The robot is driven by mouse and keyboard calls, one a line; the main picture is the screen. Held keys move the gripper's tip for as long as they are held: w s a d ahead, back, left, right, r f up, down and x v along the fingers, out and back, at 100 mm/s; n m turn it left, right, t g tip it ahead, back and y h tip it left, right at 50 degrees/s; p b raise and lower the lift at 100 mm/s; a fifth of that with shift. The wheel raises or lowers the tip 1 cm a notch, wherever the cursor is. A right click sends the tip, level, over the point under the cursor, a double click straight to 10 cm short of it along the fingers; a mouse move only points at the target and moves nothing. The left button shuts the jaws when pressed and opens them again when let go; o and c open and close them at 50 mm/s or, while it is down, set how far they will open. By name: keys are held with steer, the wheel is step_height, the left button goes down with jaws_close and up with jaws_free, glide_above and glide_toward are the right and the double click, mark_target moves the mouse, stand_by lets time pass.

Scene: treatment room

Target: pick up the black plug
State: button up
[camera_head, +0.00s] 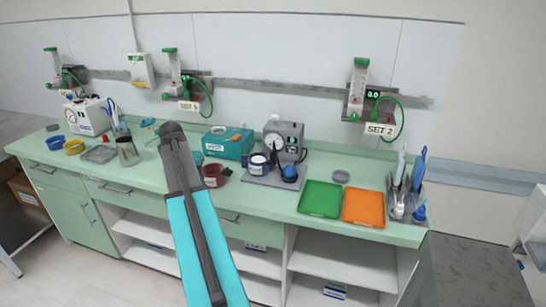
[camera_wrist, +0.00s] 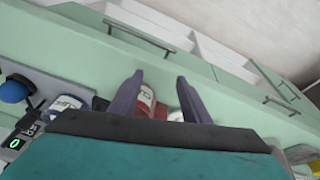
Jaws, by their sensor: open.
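I cannot make out a black plug for certain in either view. In the head view my arm crosses the counter and hides part of it. In the wrist view my gripper (camera_wrist: 159,76) is open, its two dark fingers spread near the counter's front edge. A red cup with a white label (camera_wrist: 147,94) shows between and behind the fingers, and I see no object clamped. The red cup also stands in the head view (camera_head: 213,178), just right of my arm. A small black patch (camera_wrist: 100,103) lies beside it in the wrist view, too hidden to name.
The green counter (camera_head: 270,196) holds a teal box (camera_head: 226,147), a grey device (camera_head: 287,137) and a blue ball (camera_head: 289,171). A green tray (camera_head: 320,199) and an orange tray (camera_head: 364,207) lie right, beside a tool holder (camera_head: 406,197). Bowls (camera_head: 74,146) stand left.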

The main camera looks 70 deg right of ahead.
steer(key=s+d+r+m, duration=0.3)
steer(key=s+d+r, duration=0.5)
steer(key=s+d, duration=0.1)
steer(key=s+d+r+m+g+h, duration=0.1)
steer(key=s+d+r+m, duration=0.2)
steer(key=s+d+r, duration=0.6)
steer(key=s, duration=0.3)
steer(key=shift+s+r+m+g, duration=0.2)
steer(key=shift+m+g, duration=0.1)
steer(key=shift+m, duration=0.1)
steer(key=shift+d, duration=0.1)
steer(key=p, duration=0.2)
glide_above(273, 153)
steer(key=a, duration=0.3)
steer(key=shift+w+d+f, duration=0.1)
steer(key=shift+d+f, duration=0.05)
steer(key=shift+f, duration=1.9)
steer(key=shift+w+d+f, duration=0.1)
steer(key=shift+f, duration=1.9)
steer(key=shift+d+p+x, duration=0.2)
steer(key=shift+p+x, duration=0.5)
steer(key=shift+x, duration=0.5)
steer(key=shift+p+x, duration=0.35)
steer(key=shift+x, duration=0.95)
